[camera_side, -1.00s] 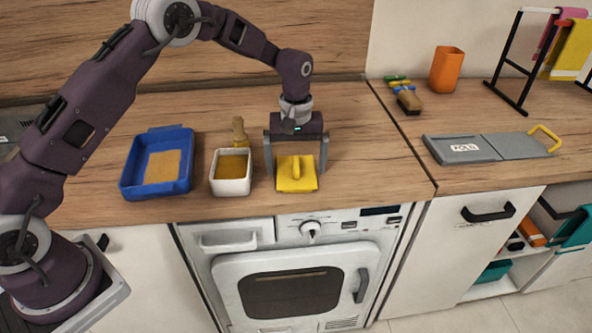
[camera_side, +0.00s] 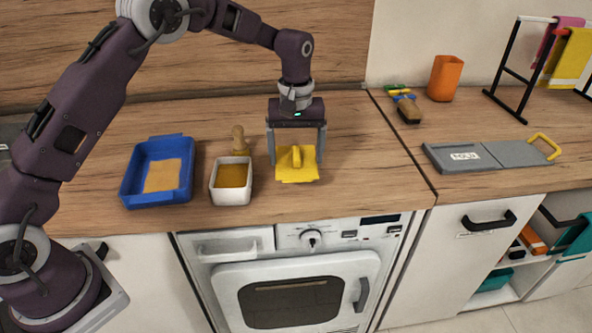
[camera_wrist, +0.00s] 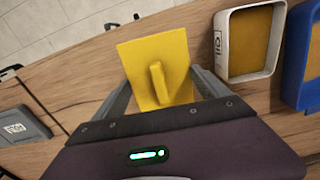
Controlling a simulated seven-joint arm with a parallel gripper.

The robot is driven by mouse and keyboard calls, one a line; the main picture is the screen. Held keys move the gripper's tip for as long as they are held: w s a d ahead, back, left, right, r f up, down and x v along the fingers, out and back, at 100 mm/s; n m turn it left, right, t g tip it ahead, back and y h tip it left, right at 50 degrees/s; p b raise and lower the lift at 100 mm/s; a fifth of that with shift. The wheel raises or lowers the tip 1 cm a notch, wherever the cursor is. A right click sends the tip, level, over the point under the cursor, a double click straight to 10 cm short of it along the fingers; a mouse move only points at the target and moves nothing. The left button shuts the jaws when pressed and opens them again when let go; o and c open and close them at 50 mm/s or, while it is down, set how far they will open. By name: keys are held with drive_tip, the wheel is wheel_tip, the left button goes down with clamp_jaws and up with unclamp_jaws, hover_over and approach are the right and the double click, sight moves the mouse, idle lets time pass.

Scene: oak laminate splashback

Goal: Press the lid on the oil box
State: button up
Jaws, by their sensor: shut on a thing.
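The yellow lid (camera_side: 306,158), a flat square plate with a raised bar handle, is between the fingers of my gripper (camera_side: 296,162). My gripper is shut on the lid by its opposite sides and appears to hold it above the counter. The lid also shows in the wrist view (camera_wrist: 140,62), with the handle facing the camera. The oil box (camera_side: 231,199) is a small white open box with a golden-yellow fill, left of the lid in the side view. In the wrist view its wall (camera_wrist: 221,45) bears the word "oil", and it lies right of the lid.
A blue tray (camera_side: 128,190) with a tan slab stands left of the oil box. A wooden-handled tool (camera_side: 239,139) is close behind the box. A grey board (camera_side: 518,153), brush (camera_side: 408,111) and orange cup (camera_side: 445,78) are at right. The counter's front edge is near.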

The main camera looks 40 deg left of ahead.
sight(295, 152)
wheel_tip(295, 152, up, 4)
drive_tip(key=shift+a+f, duration=0.1)
drive_tip(key=shift+f, duration=0.15)
drive_tip(key=shift+s+a+r, duration=0.5)
drive_tip(key=shift+a+r, duration=0.05)
drive_tip(key=shift+a, duration=0.15)
drive_tip(key=s+a+r, duration=0.2)
drive_tip(key=s+a, duration=0.7)
drive_tip(key=s, duration=0.1)
drive_tip(key=shift+d+f, duration=0.15)
drive_tip(key=shift+f, duration=3.05)
drive_tip(key=shift+f, duration=0.6)
drive_tip(key=o, duration=1.2)
